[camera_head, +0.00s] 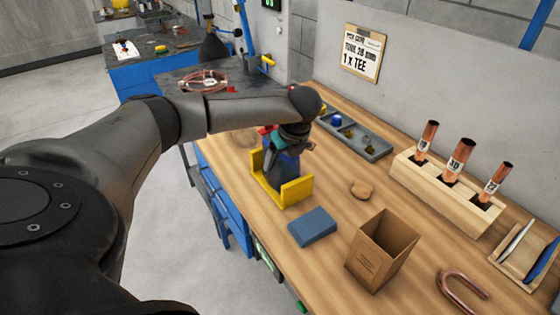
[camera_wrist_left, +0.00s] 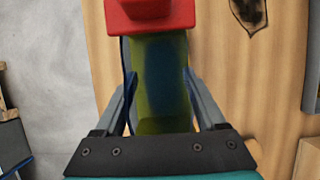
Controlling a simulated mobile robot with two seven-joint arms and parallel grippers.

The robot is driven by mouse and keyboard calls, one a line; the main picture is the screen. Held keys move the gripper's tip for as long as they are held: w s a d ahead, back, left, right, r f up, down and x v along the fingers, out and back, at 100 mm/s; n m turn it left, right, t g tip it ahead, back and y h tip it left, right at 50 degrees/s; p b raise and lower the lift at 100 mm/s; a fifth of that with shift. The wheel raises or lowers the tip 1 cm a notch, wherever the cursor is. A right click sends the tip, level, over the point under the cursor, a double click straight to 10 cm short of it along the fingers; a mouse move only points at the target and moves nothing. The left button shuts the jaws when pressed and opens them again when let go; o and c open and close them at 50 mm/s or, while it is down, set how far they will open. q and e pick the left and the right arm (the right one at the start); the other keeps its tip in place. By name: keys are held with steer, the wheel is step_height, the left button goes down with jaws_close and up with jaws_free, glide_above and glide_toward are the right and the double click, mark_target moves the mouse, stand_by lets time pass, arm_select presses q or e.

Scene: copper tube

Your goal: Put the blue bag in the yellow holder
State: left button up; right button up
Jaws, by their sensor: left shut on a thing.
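The yellow holder (camera_head: 296,192) stands near the front edge of the wooden bench, with upright walls at its ends. A dark blue thing, which I take for the blue bag (camera_head: 285,171), is upright between the holder's walls, under my left gripper (camera_head: 287,151). The gripper points down and is shut on it. In the left wrist view the gripper (camera_wrist_left: 163,112) has a finger on each side of a shaded yellow-green area with a dark blue middle (camera_wrist_left: 160,68). The bag's lower end is hidden, so I cannot tell whether it touches the holder's floor. My right gripper is not in view.
A red object (camera_wrist_left: 150,12) is close beyond the fingers. A blue block (camera_head: 312,227) and an open cardboard box (camera_head: 381,250) are right of the holder.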

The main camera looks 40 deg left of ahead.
arm_select(q)
steer(key=shift+f, duration=0.25)
steer(key=o, duration=1.3)
steer(key=v, duration=1.2)
steer(key=shift+d, duration=0.1)
